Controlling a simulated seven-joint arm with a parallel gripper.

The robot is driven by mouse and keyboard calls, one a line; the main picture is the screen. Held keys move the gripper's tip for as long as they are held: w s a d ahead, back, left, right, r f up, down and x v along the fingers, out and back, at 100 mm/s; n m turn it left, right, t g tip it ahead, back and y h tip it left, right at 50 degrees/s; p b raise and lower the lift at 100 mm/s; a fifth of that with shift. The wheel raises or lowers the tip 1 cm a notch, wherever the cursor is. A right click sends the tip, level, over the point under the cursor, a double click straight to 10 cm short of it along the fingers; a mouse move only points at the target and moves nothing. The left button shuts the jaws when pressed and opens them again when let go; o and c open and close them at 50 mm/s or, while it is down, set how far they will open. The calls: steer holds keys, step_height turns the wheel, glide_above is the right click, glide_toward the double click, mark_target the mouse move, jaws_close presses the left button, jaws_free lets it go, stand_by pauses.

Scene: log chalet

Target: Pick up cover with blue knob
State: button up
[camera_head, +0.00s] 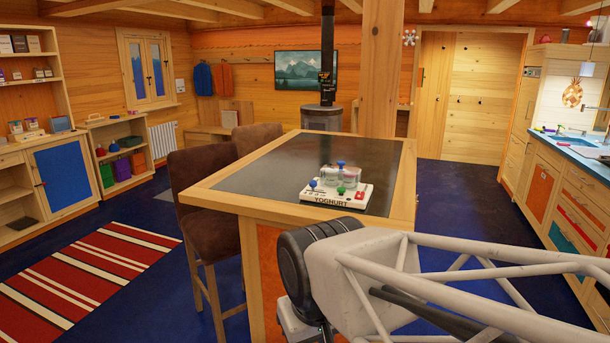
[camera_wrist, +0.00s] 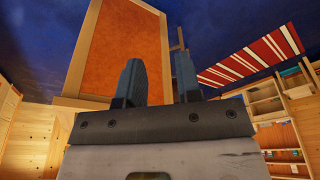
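A white yoghurt maker (camera_head: 352,197) marked YOGHURT sits on the table's dark top, near its front edge. Clear jars (camera_head: 328,175) stand on it. One blue knob (camera_head: 341,163) shows at the back of the jars, and another blue knob (camera_head: 313,184) at the front left. A green knob (camera_head: 341,190) is at the front middle. The covers under the knobs are too small to make out clearly. My gripper (camera_wrist: 157,62) is open and empty in the wrist view, its two dark fingers apart. In the head view my arm is in front of the table; the fingers cannot be made out.
The table (camera_head: 225,198) has a wooden rim and an orange side panel (camera_wrist: 120,50), which the wrist view faces. Brown chairs (camera_head: 205,190) stand at its left, and a wooden post (camera_head: 381,70) rises behind. The table top around the yoghurt maker is clear.

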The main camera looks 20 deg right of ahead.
steer(key=o, duration=1.2)
steer(key=shift+w+r, duration=0.1)
steer(key=w+d+r+n+y, duration=0.2)
steer(key=w+d+r, duration=0.2)
steer(key=w, duration=0.8)
steer(key=w+d+r+n+y, duration=0.1)
steer(key=w+d+r+y, duration=0.3)
steer(key=w, duration=0.7)
steer(key=w+d+r+n+h, duration=0.1)
steer(key=w+d+r+n, duration=0.3)
steer(key=w, duration=0.8)
steer(key=n+t+y, duration=0.1)
steer(key=t+y, duration=0.2)
steer(key=t, duration=0.2)
glide_above(355, 170)
steer(key=s+a, duration=0.2)
steer(key=a, duration=0.6)
step_height(355, 170, down, 4)
steer(key=shift+n+t+y, duration=0.4)
steer(key=shift+n+t, duration=0.1)
steer(key=shift+n, duration=0.1)
steer(key=d+f, duration=0.1)
steer(key=d, duration=0.1)
steer(key=w+d+f, duration=0.1)
steer(key=d, duration=0.2)
steer(key=d+f, duration=0.1)
steer(key=d, duration=0.1)
steer(key=shift+w+d, duration=0.35)
steer(key=shift+d, duration=0.05)
